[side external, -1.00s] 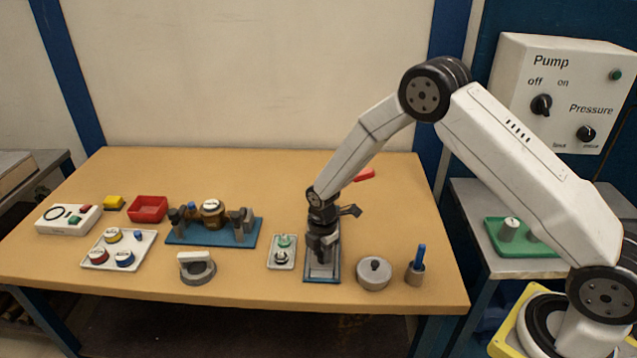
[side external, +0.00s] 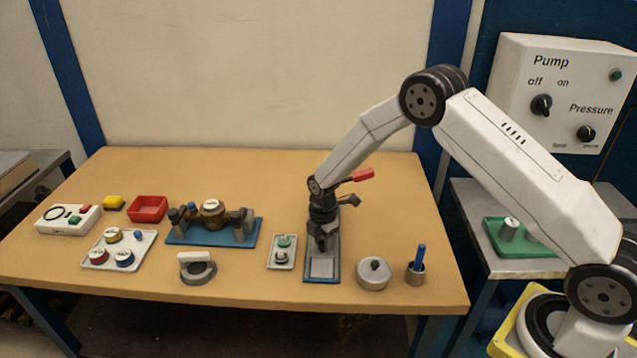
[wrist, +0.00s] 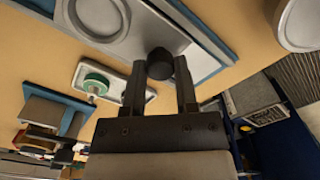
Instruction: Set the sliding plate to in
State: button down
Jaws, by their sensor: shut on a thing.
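The sliding plate is a grey slide (side external: 322,268) on a long, narrow base with blue edges, near the front of the bench. My gripper (side external: 322,246) points down over the rear part of it. In the wrist view my gripper (wrist: 160,88) has its two dark fingers on either side of a round black knob (wrist: 160,64), shut on it. The light grey plate surface (wrist: 150,35) and a blue edge (wrist: 205,35) show beyond the knob. My gripper hides the rear of the slide in the side view.
A small tray with a green-ringed part (side external: 283,252) stands close on the left. A red handle (side external: 362,175) lies behind my wrist. The bench front edge is close.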

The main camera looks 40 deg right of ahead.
jog(key=shift+w+d, duration=0.3)
jog(key=shift+w, duration=0.1)
jog(key=shift+c, duration=1.8)
grip_release()
jog(key=shift+r, duration=3.95)
